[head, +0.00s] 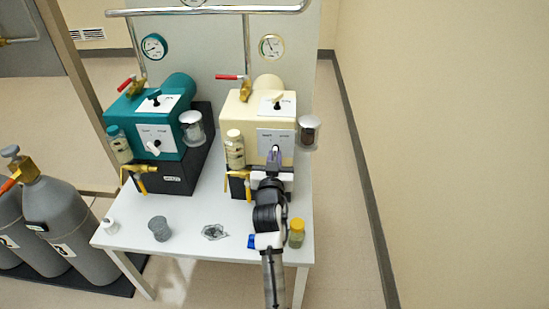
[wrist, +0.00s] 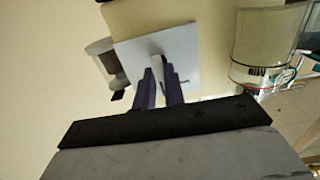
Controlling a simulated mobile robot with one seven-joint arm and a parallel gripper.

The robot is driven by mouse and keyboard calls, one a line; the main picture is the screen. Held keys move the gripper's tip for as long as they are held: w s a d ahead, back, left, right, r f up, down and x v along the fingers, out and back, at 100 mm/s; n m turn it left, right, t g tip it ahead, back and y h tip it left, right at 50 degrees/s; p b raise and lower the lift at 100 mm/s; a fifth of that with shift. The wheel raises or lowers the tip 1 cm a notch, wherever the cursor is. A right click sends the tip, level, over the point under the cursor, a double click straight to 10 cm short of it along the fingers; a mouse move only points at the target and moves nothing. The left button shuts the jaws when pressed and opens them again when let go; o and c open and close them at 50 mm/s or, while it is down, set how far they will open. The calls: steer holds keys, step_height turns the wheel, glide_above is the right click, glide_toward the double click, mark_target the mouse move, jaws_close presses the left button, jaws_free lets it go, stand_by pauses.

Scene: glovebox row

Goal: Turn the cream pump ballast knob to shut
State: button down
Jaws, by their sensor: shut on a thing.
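The cream pump (head: 248,112) stands at the right of the white table. It has a knob (head: 278,101) on its upper panel and another on its front panel (head: 268,138); the lettering is too small to read, so I cannot tell which is the ballast knob. My gripper (head: 275,158) reaches the front panel from the near side and hides most of the front knob. In the wrist view, my gripper (wrist: 159,90) is shut on the pale front knob (wrist: 157,66), with a finger on either side, before the white panel (wrist: 190,45). The knob's pointing direction is unclear.
A clear jar (head: 234,150) stands left of the cream pump's front, and a dark-filled jar (head: 309,132) is at its right. The teal pump (head: 140,118) stands to the left. A yellow-green bottle (head: 296,233) is right of my arm. Grey cylinders (head: 65,220) stand left.

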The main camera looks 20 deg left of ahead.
stand_by(0.4)
steer(key=c, duration=1.5)
jaws_free()
steer(key=shift+b+v, duration=1.35)
steer(key=shift+v, duration=5.55)
steer(key=shift+r, duration=0.1)
